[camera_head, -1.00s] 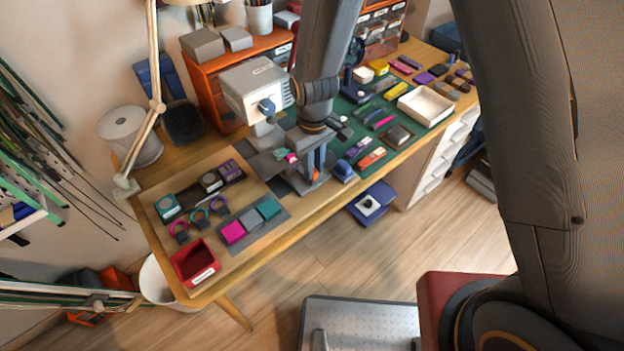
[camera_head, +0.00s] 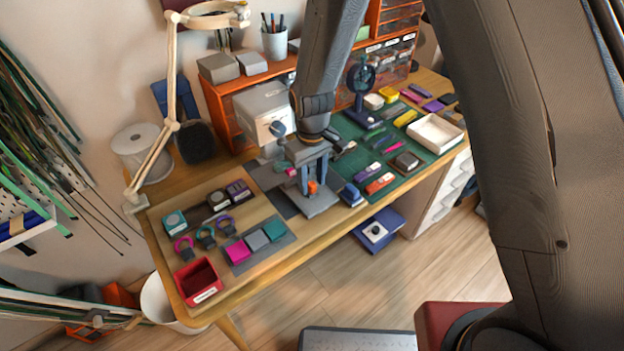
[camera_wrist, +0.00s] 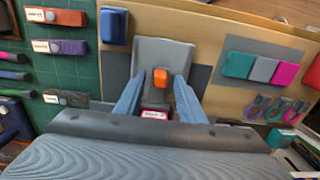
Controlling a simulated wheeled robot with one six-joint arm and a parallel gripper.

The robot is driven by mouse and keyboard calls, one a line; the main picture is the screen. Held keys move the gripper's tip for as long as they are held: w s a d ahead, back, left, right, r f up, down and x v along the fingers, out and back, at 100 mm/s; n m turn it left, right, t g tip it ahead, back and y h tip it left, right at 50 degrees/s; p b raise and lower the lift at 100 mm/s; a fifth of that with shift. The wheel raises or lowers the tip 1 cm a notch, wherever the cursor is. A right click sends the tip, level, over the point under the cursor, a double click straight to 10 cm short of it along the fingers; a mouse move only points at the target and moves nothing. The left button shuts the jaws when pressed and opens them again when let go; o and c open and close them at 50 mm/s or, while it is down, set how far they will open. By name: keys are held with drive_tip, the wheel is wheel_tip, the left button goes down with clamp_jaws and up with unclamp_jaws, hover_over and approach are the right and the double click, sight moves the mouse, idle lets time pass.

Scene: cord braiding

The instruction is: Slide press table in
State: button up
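The press (camera_head: 263,113) is a light grey machine on the wooden workbench, partly behind my arm. Its grey table plate (camera_head: 320,205) lies in front of it toward the bench's front edge, and also fills the middle of the wrist view (camera_wrist: 163,52). An orange block (camera_head: 312,187) stands up from the plate and shows in the wrist view (camera_wrist: 160,78). My gripper (camera_head: 314,186) points down over the plate. Its two blue fingers stand either side of the orange block, with a visible gap on both sides in the wrist view (camera_wrist: 158,80). The gripper is open.
A blue block (camera_head: 350,194) sits close beside the plate. Coloured blocks (camera_head: 256,240) and a red bin (camera_head: 198,281) are on the left of the bench. A green mat (camera_head: 385,150) with small parts and a white tray (camera_head: 435,133) are on the right.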

drive_tip(key=shift+r, duration=0.15)
drive_tip(key=shift+r+b, duration=0.95)
drive_tip(key=shift+r, duration=2.8)
